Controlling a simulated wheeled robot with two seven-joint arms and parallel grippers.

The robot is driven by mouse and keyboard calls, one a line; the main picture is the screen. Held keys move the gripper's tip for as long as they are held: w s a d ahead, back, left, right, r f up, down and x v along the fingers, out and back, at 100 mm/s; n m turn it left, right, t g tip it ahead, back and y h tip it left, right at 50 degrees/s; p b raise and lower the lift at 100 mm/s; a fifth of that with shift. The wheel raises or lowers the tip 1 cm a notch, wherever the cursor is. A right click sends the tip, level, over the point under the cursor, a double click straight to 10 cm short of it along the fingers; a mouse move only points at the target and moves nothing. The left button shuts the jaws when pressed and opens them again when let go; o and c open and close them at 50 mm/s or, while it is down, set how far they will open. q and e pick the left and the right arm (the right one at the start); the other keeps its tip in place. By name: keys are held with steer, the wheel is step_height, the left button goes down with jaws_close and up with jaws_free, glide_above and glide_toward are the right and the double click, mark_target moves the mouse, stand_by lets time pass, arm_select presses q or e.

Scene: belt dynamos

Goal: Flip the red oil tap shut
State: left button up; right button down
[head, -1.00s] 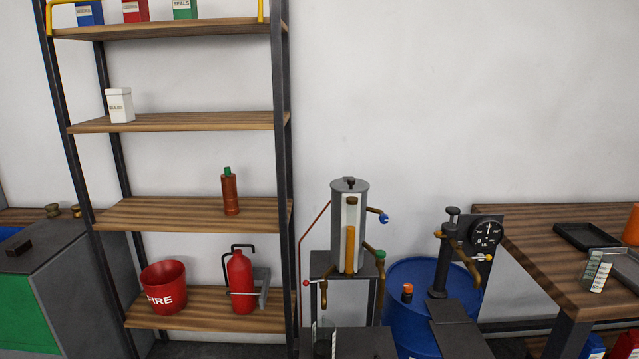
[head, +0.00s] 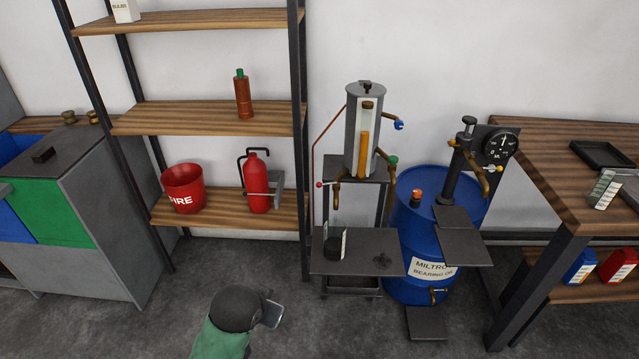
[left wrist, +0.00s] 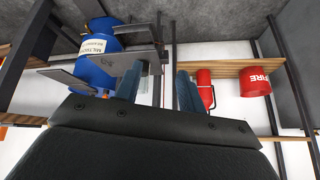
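I cannot pick the tap out in the left wrist view. My left gripper (head: 273,313) is low in the head view, below and left of the tap, well apart from it. In the left wrist view its two blue-grey fingers (left wrist: 158,88) stand apart with nothing between them. My right gripper is not in view.
A blue tap (head: 399,125) and a green tap (head: 393,160) are on the cylinder's right. A dark stand (head: 350,262) holds a black cup (head: 334,248) below. A blue barrel (head: 410,220) stands right, a shelf rack (head: 300,130) left. The floor in front is clear.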

arm_select(q)
steer(key=w+r+m+t+p, duration=0.1)
steer(key=w+r+m+t, duration=0.3)
steer(key=w, duration=1.1)
steer(key=w+r+m+t+p, duration=0.15)
steer(key=w+r, duration=0.45)
steer(key=w, duration=1)
steer(key=m+t+h, duration=0.2)
steer(key=m+h, duration=0.8)
glide_toward(319, 187)
steer(key=w+d, duration=0.1)
steer(key=w, duration=0.2)
steer(key=shift+n, duration=0.25)
steer(key=p+x, duration=0.2)
steer(key=x, duration=0.6)
steer(key=shift+s+d, duration=0.2)
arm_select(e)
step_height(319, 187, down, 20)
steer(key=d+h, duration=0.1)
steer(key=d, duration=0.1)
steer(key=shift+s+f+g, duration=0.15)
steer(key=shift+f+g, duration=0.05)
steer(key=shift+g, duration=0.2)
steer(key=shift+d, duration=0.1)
arm_select(q)
jaws_close()
steer(key=shift+g+h, duration=0.25)
steer(key=shift+h, duration=0.05)
